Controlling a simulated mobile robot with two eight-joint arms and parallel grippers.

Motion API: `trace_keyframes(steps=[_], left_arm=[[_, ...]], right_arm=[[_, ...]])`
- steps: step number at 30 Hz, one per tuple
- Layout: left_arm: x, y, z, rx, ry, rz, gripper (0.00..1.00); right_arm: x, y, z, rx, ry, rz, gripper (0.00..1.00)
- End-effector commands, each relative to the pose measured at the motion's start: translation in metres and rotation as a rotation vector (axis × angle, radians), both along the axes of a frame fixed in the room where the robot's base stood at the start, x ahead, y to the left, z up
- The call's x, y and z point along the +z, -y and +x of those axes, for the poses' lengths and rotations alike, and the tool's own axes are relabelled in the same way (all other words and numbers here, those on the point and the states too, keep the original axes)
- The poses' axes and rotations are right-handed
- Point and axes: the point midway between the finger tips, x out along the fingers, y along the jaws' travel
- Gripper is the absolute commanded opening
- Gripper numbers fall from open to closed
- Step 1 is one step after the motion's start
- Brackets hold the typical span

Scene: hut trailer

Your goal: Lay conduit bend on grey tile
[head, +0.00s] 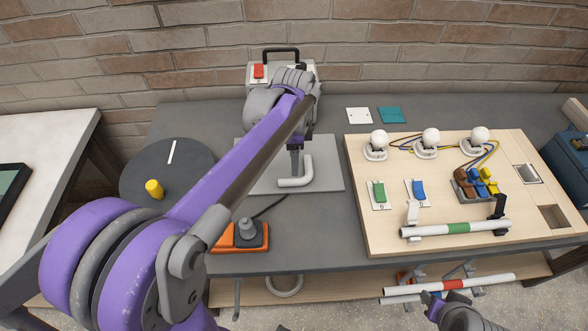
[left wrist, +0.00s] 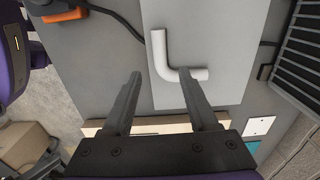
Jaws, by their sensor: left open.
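The conduit bend (head: 296,182) is a white L-shaped tube. It lies flat on the grey tile (head: 328,176), near the tile's front edge in the head view. The left wrist view also shows the bend (left wrist: 159,52) on the light grey tile (left wrist: 225,45). My left gripper (head: 296,172) is over the bend, its fingers pointing down. In the left wrist view its fingers (left wrist: 160,74) are apart with nothing gripped; one finger overlaps the bend's short leg. The exact height gap is unclear. My right gripper (head: 440,303) is low at the bottom right, its jaws unclear.
A wooden board (head: 355,200) with bulbs, switches and a green-banded tube (head: 458,228) stands right of the tile. A dark round disc (head: 190,160) holds a yellow cylinder (head: 154,189). An orange-based joystick (head: 248,235) is at the front edge. A handled box (head: 258,72) stands behind.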

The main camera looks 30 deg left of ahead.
Motion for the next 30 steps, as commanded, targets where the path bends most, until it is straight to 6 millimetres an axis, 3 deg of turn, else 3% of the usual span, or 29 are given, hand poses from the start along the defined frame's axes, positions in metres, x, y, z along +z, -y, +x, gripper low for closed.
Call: trace_keyframes(steps=[6, 10, 13, 17, 24, 30], left_arm=[[0.031, 0.000, 0.000, 0.000, 0.000, 0.000, 0.60], [0.036, 0.003, -0.006, 0.028, 0.013, 0.001, 0.60], [0.034, 0.012, -0.023, 0.121, 0.060, 0.004, 0.60], [0.021, 0.030, -0.059, 0.339, 0.169, -0.013, 0.60], [-0.020, 0.056, -0.125, 0.761, 0.366, -0.136, 0.60], [-0.044, 0.065, -0.152, 0.954, 0.441, -0.233, 0.60]], right_arm=[[0.003, 0.000, 0.001, 0.000, 0.003, 0.000, 0.42], [0.004, 0.000, 0.002, 0.000, 0.003, 0.000, 0.42], [0.003, 0.000, 0.001, 0.000, 0.003, 0.000, 0.42], [0.003, 0.000, 0.001, 0.000, 0.003, 0.000, 0.42], [0.003, 0.000, 0.001, 0.000, 0.003, 0.000, 0.42], [0.003, 0.000, 0.001, 0.000, 0.003, 0.000, 0.42]])
